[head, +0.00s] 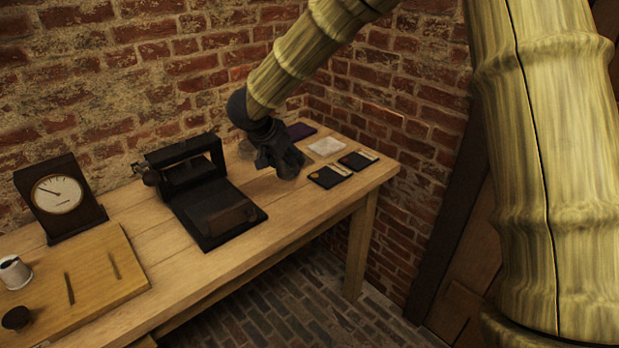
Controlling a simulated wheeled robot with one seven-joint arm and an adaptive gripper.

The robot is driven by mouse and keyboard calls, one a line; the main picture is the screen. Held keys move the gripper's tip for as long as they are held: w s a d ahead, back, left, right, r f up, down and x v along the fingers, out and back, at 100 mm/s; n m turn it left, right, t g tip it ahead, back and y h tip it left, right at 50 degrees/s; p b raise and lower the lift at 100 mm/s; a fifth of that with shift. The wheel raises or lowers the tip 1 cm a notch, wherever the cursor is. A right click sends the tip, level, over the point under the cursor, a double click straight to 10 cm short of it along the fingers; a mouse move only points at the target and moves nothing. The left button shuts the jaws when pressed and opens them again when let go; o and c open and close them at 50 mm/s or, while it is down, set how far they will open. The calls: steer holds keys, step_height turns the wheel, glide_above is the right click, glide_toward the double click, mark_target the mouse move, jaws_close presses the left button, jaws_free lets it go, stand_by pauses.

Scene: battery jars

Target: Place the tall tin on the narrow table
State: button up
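A long narrow wooden table (320,213) runs along the brick wall in the head view. My gripper (284,168) is dark and points down over its right part, close to the tabletop. Its fingers are small and dark here, so I cannot tell whether they are open or shut, or whether they hold anything. I cannot make out a tall tin for certain. A pale patch (246,148) shows just behind my gripper, mostly hidden by it. A small whitish cylinder (14,272) stands at the far left.
A dark clock (58,200) and a black hinged device (205,195) stand left of my gripper. A slotted wooden board (110,262) with a dark knob (16,318) lies front left. Dark flat cards (330,177), a white sheet (326,146) and a purple item (299,131) lie at the right end.

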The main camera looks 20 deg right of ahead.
steer(key=shift+w+a+r+m+g+b, duration=0.1)
steer(key=shift+a+m+g+b, duration=0.2)
steer(key=shift+a+m+b, duration=0.4)
steer(key=b, duration=0.2)
glide_toward(290, 197)
steer(key=shift+x, duration=2.2)
steer(key=shift+p, duration=0.35)
steer(key=o, duration=1.1)
steer(key=shift+a+r, duration=0.1)
steer(key=p+v, duration=0.1)
steer(key=v, duration=1)
steer(key=shift+a+r, duration=0.25)
steer(key=shift+a, duration=0.1)
